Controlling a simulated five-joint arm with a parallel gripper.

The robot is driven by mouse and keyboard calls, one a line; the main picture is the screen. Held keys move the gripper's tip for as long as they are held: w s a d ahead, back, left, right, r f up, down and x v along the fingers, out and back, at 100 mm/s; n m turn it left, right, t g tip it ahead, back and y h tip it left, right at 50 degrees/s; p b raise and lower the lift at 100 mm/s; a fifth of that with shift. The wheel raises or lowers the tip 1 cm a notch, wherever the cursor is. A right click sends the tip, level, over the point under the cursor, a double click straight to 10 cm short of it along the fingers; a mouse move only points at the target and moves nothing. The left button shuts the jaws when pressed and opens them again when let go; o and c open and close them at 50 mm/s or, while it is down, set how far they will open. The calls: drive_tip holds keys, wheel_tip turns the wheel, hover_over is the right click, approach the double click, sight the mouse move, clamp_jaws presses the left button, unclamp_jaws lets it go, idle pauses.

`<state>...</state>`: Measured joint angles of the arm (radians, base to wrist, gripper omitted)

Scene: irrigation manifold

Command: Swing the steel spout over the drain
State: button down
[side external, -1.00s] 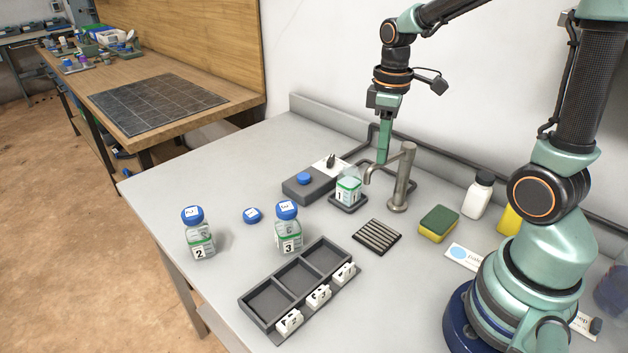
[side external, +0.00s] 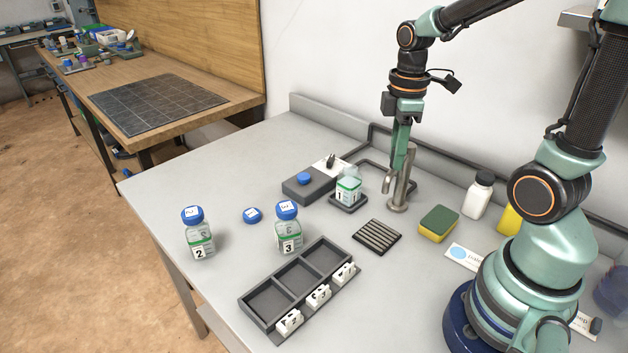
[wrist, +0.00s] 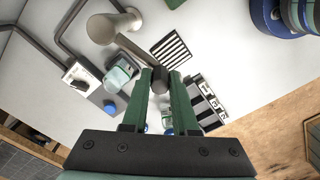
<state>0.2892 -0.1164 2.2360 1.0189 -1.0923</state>
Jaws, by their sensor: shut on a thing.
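The steel spout (side external: 387,188) sits on an upright steel post at the back of the bench. In the wrist view the spout (wrist: 135,50) runs from the round post top to its end between my fingertips. My gripper (side external: 397,168) is shut on the spout near its outer end; it also shows in the wrist view (wrist: 161,76). The drain (side external: 377,237) is a dark slotted square on the bench in front of the post. In the wrist view the drain (wrist: 172,47) lies beside the spout, which points somewhat past its near edge.
Bottle 1 (side external: 348,191) stands open on a dark pad left of the spout. Bottles 2 (side external: 200,240) and 3 (side external: 288,235) stand farther left. A three-compartment tray (side external: 268,302) lies in front. A sponge (side external: 438,224) and white bottle (side external: 479,196) stand right.

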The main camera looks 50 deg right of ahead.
drive_tip(key=shift+r, duration=0.1)
drive_tip(key=c, duration=0.7)
unclamp_jaws()
wheel_tip(320, 180, up, 12)
drive_tip(key=shift+a, duration=0.1)
drive_tip(key=a+f+m+t, duration=0.1)
drive_tip(key=a+m+t, duration=0.1)
drive_tip(key=m, duration=0.1)
drive_tip(key=a+f+m+t, duration=0.1)
drive_tip(key=a+f+m, duration=0.1)
drive_tip(key=a+m, duration=0.1)
drive_tip(key=a+f+m+t, duration=0.1)
drive_tip(key=a+m+t, duration=0.1)
drive_tip(key=a+m, duration=0.1)
drive_tip(key=shift+s+a+f+t, duration=0.2)
drive_tip(key=shift+s+a+t, duration=0.05)
drive_tip(key=shift+s+t, duration=0.1)
